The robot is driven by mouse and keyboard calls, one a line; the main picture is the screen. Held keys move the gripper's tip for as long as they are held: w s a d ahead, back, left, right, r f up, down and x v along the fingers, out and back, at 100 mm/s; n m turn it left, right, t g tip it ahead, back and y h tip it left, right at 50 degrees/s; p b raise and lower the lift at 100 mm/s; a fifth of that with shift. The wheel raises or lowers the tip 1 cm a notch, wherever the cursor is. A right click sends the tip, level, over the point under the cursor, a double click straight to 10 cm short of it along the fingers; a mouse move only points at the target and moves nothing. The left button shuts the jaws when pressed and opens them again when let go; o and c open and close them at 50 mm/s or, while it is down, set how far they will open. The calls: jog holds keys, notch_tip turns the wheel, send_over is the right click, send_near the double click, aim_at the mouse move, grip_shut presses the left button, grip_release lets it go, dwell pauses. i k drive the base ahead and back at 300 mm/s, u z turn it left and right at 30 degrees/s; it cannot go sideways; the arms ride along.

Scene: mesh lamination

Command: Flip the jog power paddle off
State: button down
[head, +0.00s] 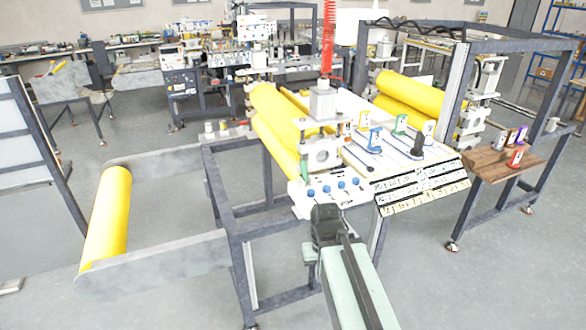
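My arm reaches up from the bottom of the head view. My dark gripper (325,212) is at its end, just in front of a white control panel (318,206) with a row of small blue knobs (342,185). I cannot tell whether its fingers are open or shut, or whether they touch the panel. I cannot tell which part is the jog power paddle.
Yellow rollers (275,130) lie left of the deck, with more rollers (410,100) behind. A slanted strip of black-and-white labels (425,188) runs along the front. A brown side shelf (500,165) holds several small pieces.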

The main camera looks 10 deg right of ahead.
aim_at(304, 171)
jog(key=u, duration=3.95)
jog(key=k, duration=0.75)
jog(key=z, duration=1.8)
jog(key=i, duration=1)
jog(key=u, duration=0.05)
